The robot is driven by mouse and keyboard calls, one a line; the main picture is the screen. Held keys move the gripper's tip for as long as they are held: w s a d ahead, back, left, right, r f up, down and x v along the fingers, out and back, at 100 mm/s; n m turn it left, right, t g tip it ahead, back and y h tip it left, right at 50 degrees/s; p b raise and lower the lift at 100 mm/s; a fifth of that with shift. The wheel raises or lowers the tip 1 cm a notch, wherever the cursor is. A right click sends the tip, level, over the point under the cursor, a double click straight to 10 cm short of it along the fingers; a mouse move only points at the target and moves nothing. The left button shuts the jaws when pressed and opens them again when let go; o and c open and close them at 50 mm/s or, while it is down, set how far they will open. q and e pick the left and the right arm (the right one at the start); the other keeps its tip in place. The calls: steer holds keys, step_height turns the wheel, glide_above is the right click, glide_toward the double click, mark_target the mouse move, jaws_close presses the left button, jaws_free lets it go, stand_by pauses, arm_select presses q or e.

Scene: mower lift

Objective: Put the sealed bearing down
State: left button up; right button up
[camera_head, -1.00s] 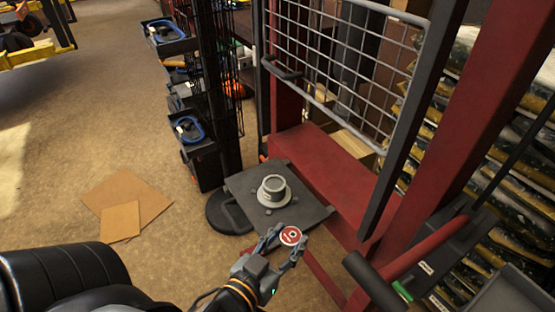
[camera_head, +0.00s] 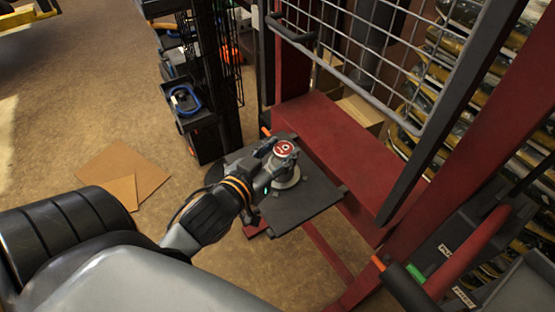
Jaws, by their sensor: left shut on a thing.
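The sealed bearing (camera_head: 283,148) is a small disc with a red face and white marking. My left gripper (camera_head: 279,153) is shut on it. My left arm comes in from the lower left, and the gripper is over the grey round holder (camera_head: 288,182) on the dark plate. The bearing appears over the top of the holder. I cannot tell whether it touches the holder, since the gripper and bearing hide most of the holder's top. My right gripper is not in view.
The dark square plate (camera_head: 312,203) has bare room at its front right. A red frame (camera_head: 345,165) with a raised wire mesh guard (camera_head: 365,45) stands beside it. A dark rack with blue-cable bins (camera_head: 184,100) is at the left. Flat cardboard (camera_head: 125,172) lies on the floor.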

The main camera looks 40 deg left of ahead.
mark_target(277, 162)
arm_select(q)
steer(key=shift+w+a+f+b, duration=0.3)
steer(key=shift+f+b, duration=0.15)
steer(key=shift+f, duration=0.15)
steer(key=shift+w+a+f+b, duration=0.15)
steer(key=shift+w+f+b, duration=0.1)
steer(key=shift+f+b, duration=0.25)
steer(key=shift+w+a+f+p, duration=0.25)
steer(key=shift+a+p, duration=0.05)
steer(key=shift+p, duration=0.15)
steer(key=shift+w+a+f, duration=0.15)
step_height(277, 162, down, 3)
steer(key=shift+w+a+f, duration=0.1)
steer(key=shift+w+a, duration=0.05)
steer(key=shift+f, duration=0.2)
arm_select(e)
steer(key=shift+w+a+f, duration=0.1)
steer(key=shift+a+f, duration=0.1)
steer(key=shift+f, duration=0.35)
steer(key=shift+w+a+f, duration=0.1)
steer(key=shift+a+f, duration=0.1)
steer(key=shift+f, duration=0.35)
